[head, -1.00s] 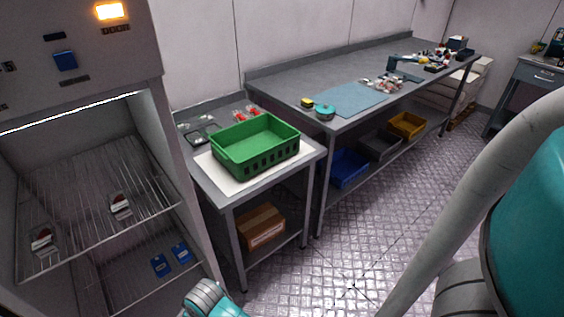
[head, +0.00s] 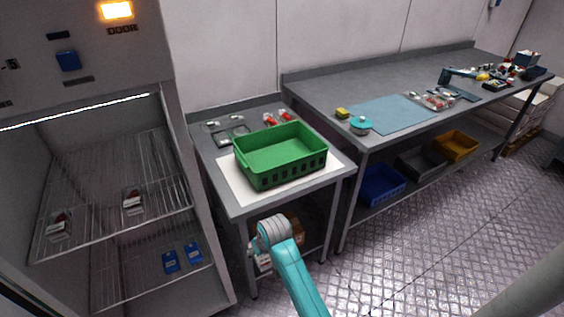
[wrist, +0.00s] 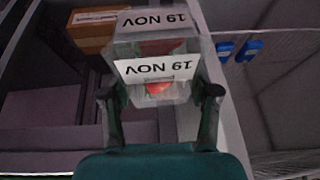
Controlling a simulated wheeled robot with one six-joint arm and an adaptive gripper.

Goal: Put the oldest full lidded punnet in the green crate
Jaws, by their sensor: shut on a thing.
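My gripper (wrist: 159,95) is shut on a clear lidded punnet (wrist: 180,88) with red fruit inside. Its white labels read "19 NOV", upside down in the wrist view. In the head view my arm reaches up in front of the small side table, and the held punnet is mostly hidden behind my wrist. The green crate (head: 290,176) stands on the side table, above and beyond my gripper, and looks empty. Two more labelled punnets sit on the upper wire shelf of the open cabinet, one at the left (head: 57,225) and one further right (head: 133,201); their dates are too small to read.
The crate stands on a white mat (head: 236,186). Behind it are red-filled containers (head: 270,119) and a dark device (head: 233,136). Blue items (head: 170,262) lie on the cabinet's lower shelf. A cardboard box (wrist: 92,30) is under the side table. A long bench (head: 350,85) stands to the right.

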